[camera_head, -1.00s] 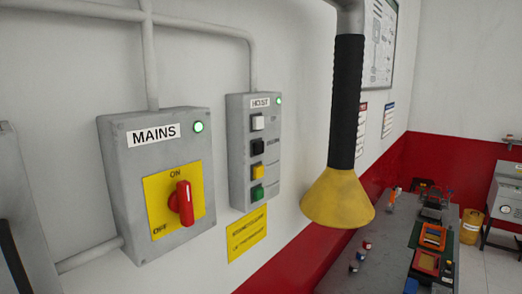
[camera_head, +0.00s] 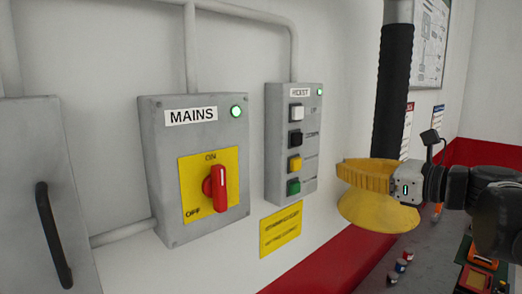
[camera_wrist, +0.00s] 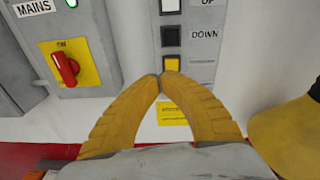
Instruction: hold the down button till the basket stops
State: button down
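The HOIST box (camera_head: 293,145) is grey and fixed to the wall, with its green lamp lit. Its black DOWN button (camera_head: 296,139) is second from the top, between a white UP button (camera_head: 297,115) and a yellow button (camera_head: 295,164). My gripper (camera_head: 341,171) is to the right of the box in the head view, fingers together and holding nothing. In the wrist view, the fingertips (camera_wrist: 161,76) meet just under the yellow button (camera_wrist: 172,64), below the DOWN button (camera_wrist: 170,36). They appear apart from the panel. No basket is in view.
A MAINS box (camera_head: 195,165) with a red switch (camera_head: 216,188) at ON and a lit green lamp is left of the hoist box. A yellow extraction hood (camera_head: 378,215) hangs behind my gripper. A bench with tools is below right. A grey cabinet (camera_head: 45,200) is far left.

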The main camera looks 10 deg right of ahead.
aim_at(297, 143)
jog(key=shift+w+d+r+m+t, duration=0.25)
jog(key=shift+d+r+m+t, duration=0.25)
jog(key=shift+d+r+m, duration=0.55)
jog(key=shift+a+r+n, duration=0.15)
jog(key=shift+n, duration=0.1)
jog(key=p+x, duration=0.3)
jog(key=x, duration=0.9)
jog(key=shift+w+a+r, duration=0.15)
jog(key=shift+a, duration=0.1)
jog(key=shift+p+x, duration=0.35)
jog(key=shift+x, duration=0.4)
jog(key=shift+b+x, duration=0.4)
jog(key=shift+x, duration=0.45)
